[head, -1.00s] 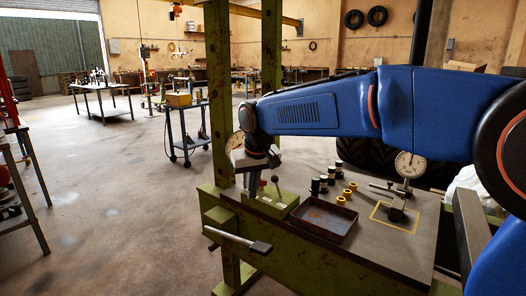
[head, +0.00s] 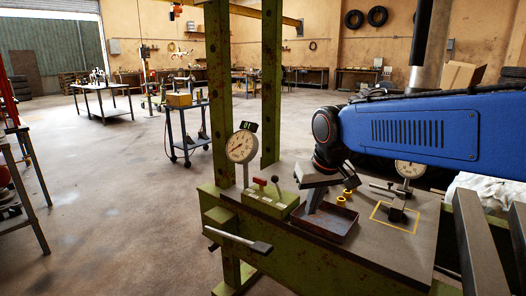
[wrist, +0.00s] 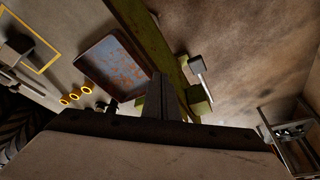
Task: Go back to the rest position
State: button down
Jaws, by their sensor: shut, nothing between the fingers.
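My gripper (head: 312,207) is shut and empty. In the head view it points down above the far left side of the rusty tray (head: 326,233), and covers part of it. In the wrist view my closed fingers (wrist: 161,90) lie together at the centre, with the reddish, worn tray (wrist: 99,78) just left of them. I cannot tell the exact height of the fingers above the tray.
The tray sits on a green-framed bench (head: 375,250). Yellow rings (head: 345,197) lie behind it. A dial gauge (head: 241,147) and a lever box (head: 270,200) stand left; another gauge (head: 409,169) stands right. Green posts (head: 218,90) rise behind. Open floor lies left.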

jog(key=s+d+f+m, duration=0.1)
jog(key=s+d+f, duration=0.2)
jog(key=s+d, duration=0.2)
jog(key=s+d+f+m, duration=0.1)
jog(key=s+d+f, duration=0.3)
jog(key=s, duration=0.6)
jog(key=s+d+f+t+h, duration=0.1)
jog(key=s+d+f, duration=0.2)
jog(key=s+d, duration=0.4)
jog(key=shift+s+f+m, duration=0.2)
jog(key=shift+s+m, duration=0.05)
jog(key=shift+m, duration=0.15)
